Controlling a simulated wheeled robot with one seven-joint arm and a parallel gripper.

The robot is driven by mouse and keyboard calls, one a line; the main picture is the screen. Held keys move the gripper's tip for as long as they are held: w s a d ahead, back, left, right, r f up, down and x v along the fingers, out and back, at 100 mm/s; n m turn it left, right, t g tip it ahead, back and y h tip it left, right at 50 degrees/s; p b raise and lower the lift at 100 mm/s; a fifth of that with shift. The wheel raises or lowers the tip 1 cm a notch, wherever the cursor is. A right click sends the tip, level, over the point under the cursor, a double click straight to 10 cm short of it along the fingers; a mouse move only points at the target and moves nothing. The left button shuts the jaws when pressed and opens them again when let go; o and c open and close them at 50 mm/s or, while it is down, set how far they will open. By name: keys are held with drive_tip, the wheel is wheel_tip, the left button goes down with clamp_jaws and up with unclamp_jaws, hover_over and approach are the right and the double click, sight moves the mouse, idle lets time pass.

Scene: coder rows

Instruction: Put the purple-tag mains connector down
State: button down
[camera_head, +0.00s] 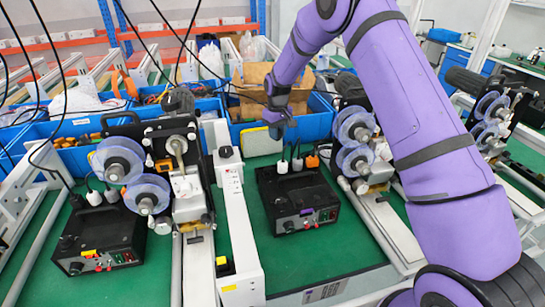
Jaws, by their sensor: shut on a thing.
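My gripper (277,127) hangs above the back edge of a black power box (292,205) on the right green work mat. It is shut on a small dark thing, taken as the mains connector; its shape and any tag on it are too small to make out. The box has a purple tag (307,212) on its front panel, beside red and black knobs. A white plug (282,166), another pale plug (297,164) and an orange plug (312,161) stand at the back of the box, just below my gripper.
A second black box (100,240) with yellow and red tags sits at left. Coder machines with blue reels (128,175) (356,140) flank the right box. A white rail (236,220) runs between the stations. Blue bins (255,125) stand behind. Green mat in front is clear.

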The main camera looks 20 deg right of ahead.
drive_tip(key=shift+w+f, duration=0.45)
drive_tip(key=shift+f, duration=0.35)
wheel_tip(320, 180, down, 10)
drive_tip(key=shift+r, duration=0.25)
drive_tip(key=shift+f, duration=0.5)
drive_tip(key=c, duration=0.9)
unclamp_jaws()
wheel_tip(320, 180, up, 13)
drive_tip(key=shift+r, duration=0.1)
